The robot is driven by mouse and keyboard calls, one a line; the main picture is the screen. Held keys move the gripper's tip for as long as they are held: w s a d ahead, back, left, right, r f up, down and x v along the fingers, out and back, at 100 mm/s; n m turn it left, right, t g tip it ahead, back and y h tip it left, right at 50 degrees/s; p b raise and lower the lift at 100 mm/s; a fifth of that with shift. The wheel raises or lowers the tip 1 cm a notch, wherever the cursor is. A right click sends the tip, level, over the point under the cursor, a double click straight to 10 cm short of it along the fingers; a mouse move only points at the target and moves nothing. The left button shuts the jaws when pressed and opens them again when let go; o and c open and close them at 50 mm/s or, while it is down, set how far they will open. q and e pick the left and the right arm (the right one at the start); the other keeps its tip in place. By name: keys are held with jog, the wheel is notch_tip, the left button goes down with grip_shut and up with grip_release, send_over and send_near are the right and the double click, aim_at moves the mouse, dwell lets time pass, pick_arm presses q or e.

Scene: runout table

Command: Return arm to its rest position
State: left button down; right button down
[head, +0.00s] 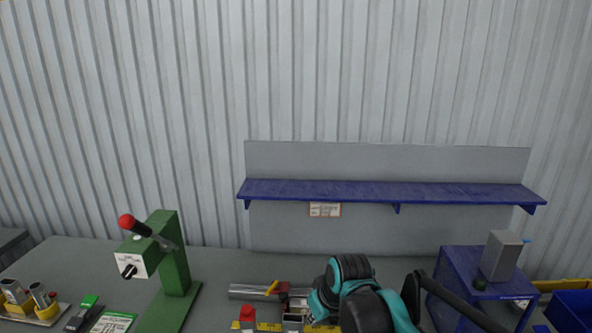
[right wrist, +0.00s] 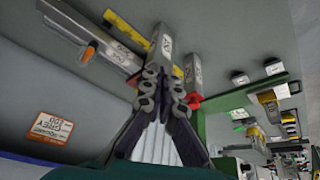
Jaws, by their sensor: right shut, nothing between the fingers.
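My right arm (head: 352,292), teal and black, reaches in from the bottom of the head view over the grey table. Its gripper (right wrist: 165,74) shows in the middle of the right wrist view, with its grey jointed fingers drawn together and nothing held. In that view, a labelled metal block (right wrist: 160,47) and a second labelled metal piece (right wrist: 194,72) with a red part lie beyond the fingertips. I cannot tell the exact gap between fingers and pieces. In the head view the arm hides part of the table and fixture behind it. My left gripper is in neither view.
A green lever press (head: 174,250) with a red knob stands left of the arm. A metal bar (head: 256,291) lies close to the arm. A blue stand (head: 462,270) bearing a grey block (head: 502,256) is at right. A blue shelf (head: 380,192) hangs behind.

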jog(key=s+d+f+m+t+h+b, duration=0.1)
jog(key=s+d+f+m+b, duration=0.1)
jog(key=s+d+f, duration=0.3)
jog(key=s+d+f+m+t+h+b, duration=0.1)
jog(key=s+d+f+m, duration=0.3)
jog(key=s+d, duration=0.4)
jog(key=s+f+b, duration=0.1)
jog(key=s, duration=0.3)
jog(key=shift+s+t, duration=0.25)
jog(key=shift+t, duration=0.05)
